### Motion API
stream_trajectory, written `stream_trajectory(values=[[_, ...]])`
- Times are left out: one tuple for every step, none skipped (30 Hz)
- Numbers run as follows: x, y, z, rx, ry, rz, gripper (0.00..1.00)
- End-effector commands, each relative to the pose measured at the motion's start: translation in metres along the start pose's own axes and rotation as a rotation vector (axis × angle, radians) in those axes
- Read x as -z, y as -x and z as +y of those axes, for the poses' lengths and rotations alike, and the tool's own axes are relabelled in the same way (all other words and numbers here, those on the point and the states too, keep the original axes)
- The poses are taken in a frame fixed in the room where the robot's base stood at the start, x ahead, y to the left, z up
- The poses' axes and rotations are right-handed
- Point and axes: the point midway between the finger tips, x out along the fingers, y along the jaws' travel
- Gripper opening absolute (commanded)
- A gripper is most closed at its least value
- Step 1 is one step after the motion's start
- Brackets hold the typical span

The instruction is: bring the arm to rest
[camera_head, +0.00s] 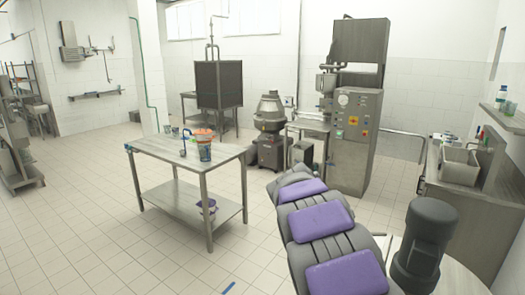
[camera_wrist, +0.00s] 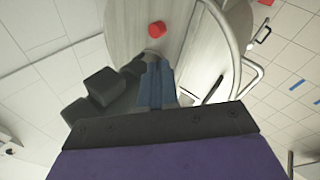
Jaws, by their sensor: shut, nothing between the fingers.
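My arm, with purple pads on grey links, shows at the lower right of the head view. My gripper (camera_wrist: 154,72) shows in the middle of the wrist view, its blue-grey fingers together with nothing between them. The fingers point toward a round pale top (camera_wrist: 190,55) with a small red piece (camera_wrist: 156,29) on it. I cannot tell how far the fingertips are from that top. My gripper is not clearly visible in the head view.
A dark motor-like cylinder (camera_head: 422,242) stands on a round surface at the lower right, close to my arm. A steel table (camera_head: 160,151) with cups stands left of my arm. A control cabinet (camera_head: 356,135) stands behind. The tiled floor at left is clear.

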Motion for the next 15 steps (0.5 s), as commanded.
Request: stream_trajectory(values=[[-0.017, 0.002, 0.009, 0.021, 0.002, -0.01, 0.0], [-0.026, 0.001, 0.012, 0.033, 0.006, -0.018, 0.0], [-0.038, 0.001, 0.017, 0.051, 0.011, -0.023, 0.0], [-0.047, 0.001, 0.019, 0.066, 0.015, -0.027, 0.0], [-0.057, -0.001, 0.022, 0.08, 0.021, -0.034, 0.0], [-0.069, -0.001, 0.025, 0.1, 0.025, -0.038, 0.0], [-0.079, -0.001, 0.027, 0.116, 0.03, -0.042, 0.0], [-0.089, -0.003, 0.028, 0.131, 0.036, -0.05, 0.0], [-0.102, -0.003, 0.03, 0.153, 0.042, -0.055, 0.0], [-0.113, -0.004, 0.031, 0.17, 0.047, -0.058, 0.0], [-0.123, -0.005, 0.031, 0.186, 0.054, -0.065, 0.0], [-0.136, -0.006, 0.032, 0.207, 0.06, -0.066, 0.0], [-0.146, -0.007, 0.031, 0.225, 0.065, -0.067, 0.0], [-0.156, -0.009, 0.03, 0.242, 0.073, -0.071, 0.0], [-0.169, -0.009, 0.03, 0.266, 0.08, -0.072, 0.0]])
